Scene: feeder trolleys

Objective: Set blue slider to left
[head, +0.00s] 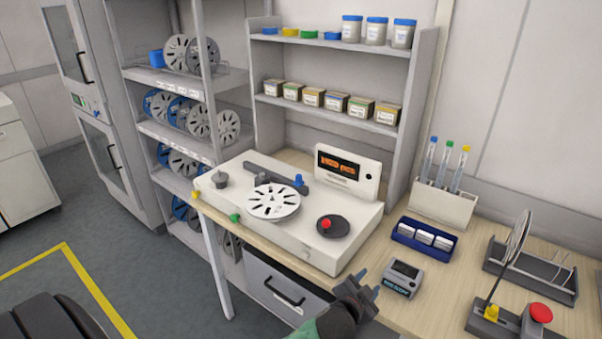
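The blue slider (298,181) is a small blue knob at the right end of a dark sloping rail (268,175). The rail lies along the back of a white bench device (320,247), and its left part is bare.
On the device are a slotted white reel (273,202), a red knob on a black disc (333,226), a dark grey knob (220,179) and an orange display (345,166). A small grey meter (403,278) and a blue tray (424,238) stand to the right. Shelves rise behind.

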